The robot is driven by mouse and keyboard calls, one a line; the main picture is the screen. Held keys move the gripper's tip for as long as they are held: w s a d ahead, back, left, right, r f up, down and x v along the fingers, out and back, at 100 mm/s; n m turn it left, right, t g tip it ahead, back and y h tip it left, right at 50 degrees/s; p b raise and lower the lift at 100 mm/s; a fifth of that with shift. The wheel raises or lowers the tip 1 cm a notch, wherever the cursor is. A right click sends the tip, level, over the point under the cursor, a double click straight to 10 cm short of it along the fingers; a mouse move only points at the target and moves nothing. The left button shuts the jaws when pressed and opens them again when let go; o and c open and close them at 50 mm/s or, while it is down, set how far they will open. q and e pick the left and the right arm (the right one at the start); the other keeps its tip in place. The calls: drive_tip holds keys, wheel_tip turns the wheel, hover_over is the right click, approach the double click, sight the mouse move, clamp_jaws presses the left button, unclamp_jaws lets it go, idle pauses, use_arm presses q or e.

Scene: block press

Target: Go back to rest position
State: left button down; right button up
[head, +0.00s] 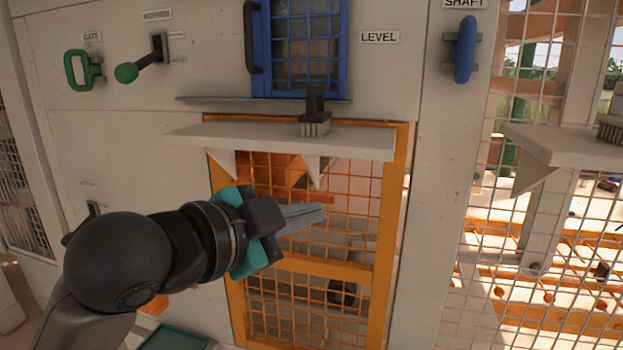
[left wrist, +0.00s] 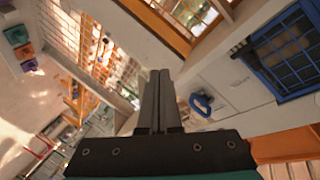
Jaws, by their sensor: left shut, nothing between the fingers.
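My left gripper (head: 318,213) comes in from the left in the head view, in front of the orange-framed mesh door (head: 325,262) and below the grey shelf. Its fingers are together and hold nothing. In the left wrist view the two closed fingers (left wrist: 158,80) point up the picture with nothing between them. The gripper appears clear of the panel and shelf, though the exact gap to the mesh cannot be told. My right gripper is in neither view.
A shelf (head: 360,143) with a brush (head: 314,115) juts out above my left gripper. A blue-framed window (head: 302,45), a green GATE handle (head: 80,70), a green-knobbed lever (head: 127,72) and a blue SHAFT handle (head: 465,48) are on the wall. A second shelf (head: 575,145) juts out at right.

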use_arm(q)
drive_tip(key=s+a+f+n+g+y, duration=0.1)
drive_tip(key=s+a+f+n+y, duration=0.15)
drive_tip(key=f, duration=0.55)
drive_tip(key=s+a+f+n+g+y, duration=0.1)
drive_tip(key=a+f+n, duration=0.25)
drive_tip(key=f, duration=0.45)
drive_tip(key=s+a+f+n+g+y, duration=0.1)
drive_tip(key=s+a+f+n+y, duration=0.15)
drive_tip(key=f, duration=0.45)
drive_tip(key=s+a+f+n+g+y, duration=0.2)
drive_tip(key=s+a+f+n+g, duration=0.15)
drive_tip(key=s+f, duration=0.4)
drive_tip(key=s+a+f+n+g+y, duration=0.1)
drive_tip(key=s+a+f+n+g, duration=0.2)
drive_tip(key=s+f, duration=0.5)
wheel_tip(320, 180, down, 30)
drive_tip(key=s+b, duration=0.2)
drive_tip(key=b, duration=0.7)
drive_tip(key=s+a+f+b, duration=0.1)
drive_tip(key=s+f+b, duration=0.3)
drive_tip(key=s+f, duration=0.4)
drive_tip(key=s+a+f+g+b, duration=0.1)
drive_tip(key=s+f+b, duration=0.4)
drive_tip(key=f, duration=1)
drive_tip(key=s+a, duration=0.1)
drive_tip(key=s, duration=0.2)
drive_tip(key=shift+a+f+y, duration=0.15)
drive_tip(key=shift+f+y, duration=0.05)
drive_tip(key=shift+y, duration=0.1)
